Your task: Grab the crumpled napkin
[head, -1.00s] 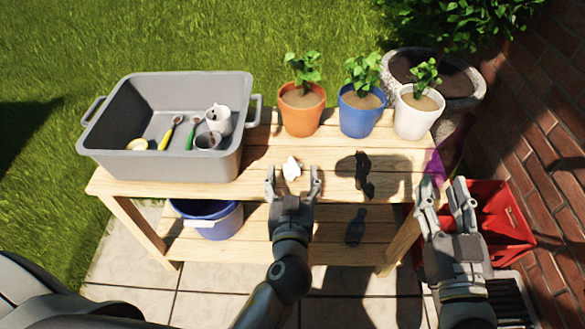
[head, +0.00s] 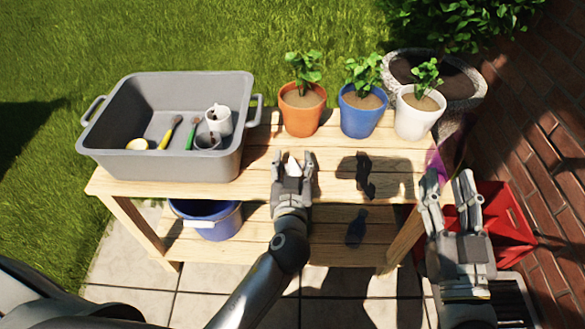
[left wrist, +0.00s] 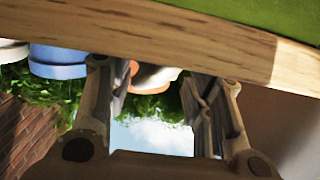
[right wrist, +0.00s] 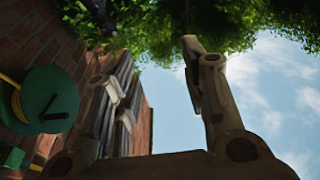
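The left wrist view shows the fingers (left wrist: 160,90) apart close to the table edge. My right gripper (head: 450,180) is open and empty to the right of the table; it also shows spread in the right wrist view (right wrist: 155,75).
The grey bin (head: 165,165) holds cups and handled tools. Orange (head: 302,115), blue (head: 362,117) and white (head: 415,119) plant pots line the back. A dark object (head: 364,174) lies right of the napkin. A blue bucket (head: 208,222) is below; a red crate (head: 512,225) stands right.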

